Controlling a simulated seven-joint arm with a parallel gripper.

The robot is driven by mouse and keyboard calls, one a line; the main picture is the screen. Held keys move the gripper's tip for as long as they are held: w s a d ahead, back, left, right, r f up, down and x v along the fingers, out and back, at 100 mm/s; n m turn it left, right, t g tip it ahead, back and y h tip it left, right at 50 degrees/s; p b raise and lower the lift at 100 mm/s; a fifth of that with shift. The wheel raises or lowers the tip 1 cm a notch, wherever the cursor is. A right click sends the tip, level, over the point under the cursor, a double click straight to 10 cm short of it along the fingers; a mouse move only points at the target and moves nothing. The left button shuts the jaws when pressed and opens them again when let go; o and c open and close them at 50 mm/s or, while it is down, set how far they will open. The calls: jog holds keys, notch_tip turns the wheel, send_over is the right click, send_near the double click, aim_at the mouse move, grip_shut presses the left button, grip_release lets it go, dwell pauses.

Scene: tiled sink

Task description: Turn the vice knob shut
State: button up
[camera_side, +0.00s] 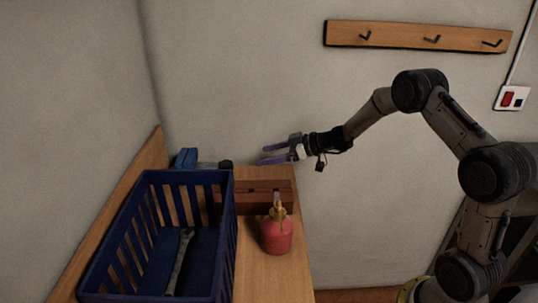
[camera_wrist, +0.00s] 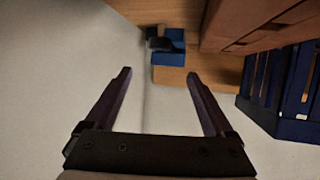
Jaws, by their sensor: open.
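The blue vice (camera_side: 186,158) stands at the far end of the wooden bench, partly hidden behind the blue crate. Its dark knob (camera_side: 225,164) points right, toward my gripper. My gripper (camera_side: 262,154) is open and empty, level above the bench's far right corner, with its purple fingers pointing left. It is apart from the knob, to its right. In the wrist view the vice (camera_wrist: 171,57) and dark knob (camera_wrist: 160,43) lie beyond the fingertips, roughly in line with the gap between my fingers (camera_wrist: 158,73). How far the vice is closed cannot be told.
The blue slatted crate (camera_side: 215,222) holds a wrench (camera_side: 180,262) on the bench. A reddish-brown wooden block (camera_side: 255,196) lies below my gripper. A red can (camera_side: 276,235) with a brass top stands nearer the front. The wall is close behind; the space right of the bench is free.

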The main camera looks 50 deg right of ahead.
jog(key=shift+s, duration=0.1)
dwell(0.3)
jog(key=m+g+y, duration=0.2)
jog(key=m+y, duration=0.1)
jog(key=m, duration=3.1)
send_near(229, 163)
jog(key=x, duration=0.9)
jog(key=shift+w+a+f, duration=0.15)
jog(key=shift+w+a, duration=0.15)
